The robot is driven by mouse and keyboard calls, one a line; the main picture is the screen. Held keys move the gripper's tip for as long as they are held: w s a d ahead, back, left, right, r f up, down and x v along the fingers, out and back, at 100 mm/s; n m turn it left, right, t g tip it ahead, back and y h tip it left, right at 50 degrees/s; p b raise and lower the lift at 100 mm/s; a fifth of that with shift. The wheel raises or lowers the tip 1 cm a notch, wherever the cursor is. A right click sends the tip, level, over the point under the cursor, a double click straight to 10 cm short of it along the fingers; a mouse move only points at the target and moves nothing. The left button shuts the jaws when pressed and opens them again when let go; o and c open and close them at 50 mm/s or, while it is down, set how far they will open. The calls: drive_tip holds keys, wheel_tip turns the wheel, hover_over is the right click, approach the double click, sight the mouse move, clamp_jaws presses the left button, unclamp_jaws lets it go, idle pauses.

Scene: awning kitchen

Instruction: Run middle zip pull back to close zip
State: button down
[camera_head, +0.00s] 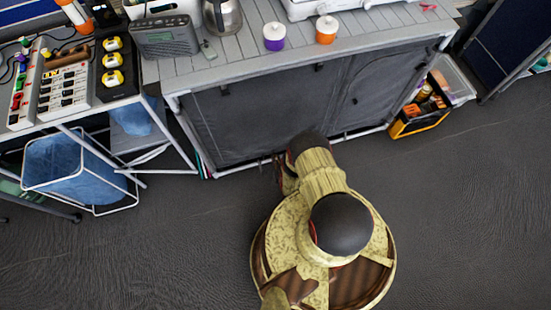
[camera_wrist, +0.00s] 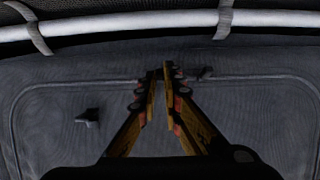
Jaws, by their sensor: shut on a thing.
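The grey fabric front (camera_head: 250,115) of the kitchen unit carries zip lines and small dark pulls. In the wrist view, a zip seam (camera_wrist: 60,85) runs across the fabric (camera_wrist: 50,140) and curves down at both sides. My gripper (camera_wrist: 160,72) is shut at this seam, its two fingers converging to narrow tips. The middle zip pull appears held between the tips, but they hide it. In the head view my arm largely hides my gripper at the panel's lower edge.
A pale frame tube (camera_wrist: 120,25) with straps crosses above the seam. The slatted worktop (camera_head: 245,62) holds a radio (camera_head: 166,38) and two lidded jars. A crate (camera_head: 418,120) stands right of the unit, a blue bin (camera_head: 70,172) left. The floor (camera_head: 460,220) around my base is clear.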

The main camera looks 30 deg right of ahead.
drive_tip(key=shift+a, duration=0.25)
drive_tip(key=c, duration=2.3)
unclamp_jaws()
drive_tip(key=shift+a, duration=0.1)
drive_tip(key=o, duration=0.4)
drive_tip(key=shift+r, duration=0.1)
drive_tip(key=shift+r, duration=4.85)
drive_tip(key=shift+r, duration=0.1)
